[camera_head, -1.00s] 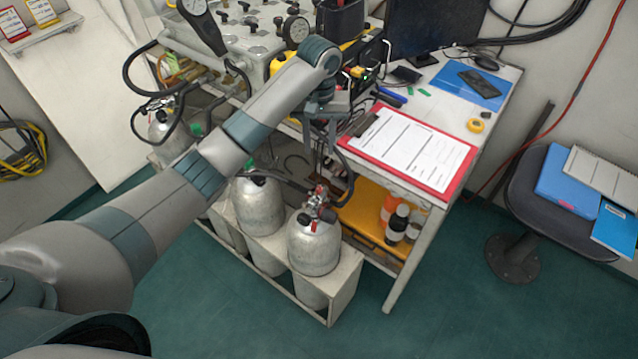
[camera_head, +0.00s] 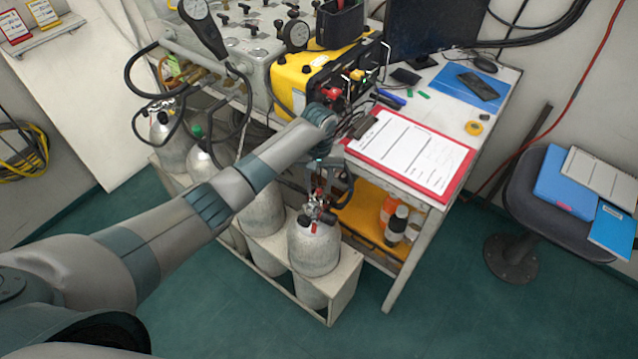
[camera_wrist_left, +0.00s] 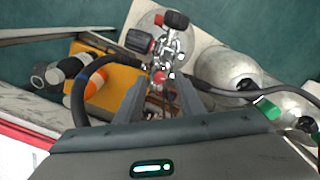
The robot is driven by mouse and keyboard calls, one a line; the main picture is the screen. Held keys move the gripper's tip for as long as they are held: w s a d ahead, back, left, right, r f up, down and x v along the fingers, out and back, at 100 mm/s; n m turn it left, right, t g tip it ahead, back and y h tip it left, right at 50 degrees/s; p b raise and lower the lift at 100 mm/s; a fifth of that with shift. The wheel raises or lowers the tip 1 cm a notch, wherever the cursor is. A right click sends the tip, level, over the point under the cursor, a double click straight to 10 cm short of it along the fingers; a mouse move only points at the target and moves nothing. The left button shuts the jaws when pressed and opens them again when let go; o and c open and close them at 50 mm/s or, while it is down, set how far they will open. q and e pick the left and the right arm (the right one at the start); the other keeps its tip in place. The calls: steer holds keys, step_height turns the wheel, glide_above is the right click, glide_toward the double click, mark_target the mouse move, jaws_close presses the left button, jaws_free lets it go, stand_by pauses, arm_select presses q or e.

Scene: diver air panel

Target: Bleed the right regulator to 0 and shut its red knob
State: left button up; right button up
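The right regulator (camera_head: 318,208), a metal valve assembly with red and dark parts, sits on top of the rightmost grey cylinder (camera_head: 314,248). In the left wrist view the regulator (camera_wrist_left: 166,58) shows ahead of the fingers, with red-and-black knobs (camera_wrist_left: 174,20) beyond them. My left gripper (camera_head: 322,178) is above the regulator in the head view, partly hidden by its own wrist. In the wrist view its two fingers (camera_wrist_left: 159,80) are apart, with no object clearly held between them. The regulator's gauge reading cannot be seen. My right gripper is not in view.
A black hose (camera_wrist_left: 85,85) loops close to the left finger. The bench with a red clipboard (camera_head: 412,152) is right of the gripper. A yellow unit (camera_head: 297,75) stands behind. Bottles (camera_head: 397,222) stand on the shelf below. Other cylinders (camera_head: 262,210) are to the left.

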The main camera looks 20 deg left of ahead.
arm_select(q)
steer(key=shift+f, duration=0.3)
steer(key=shift+c, duration=0.3)
jaws_close()
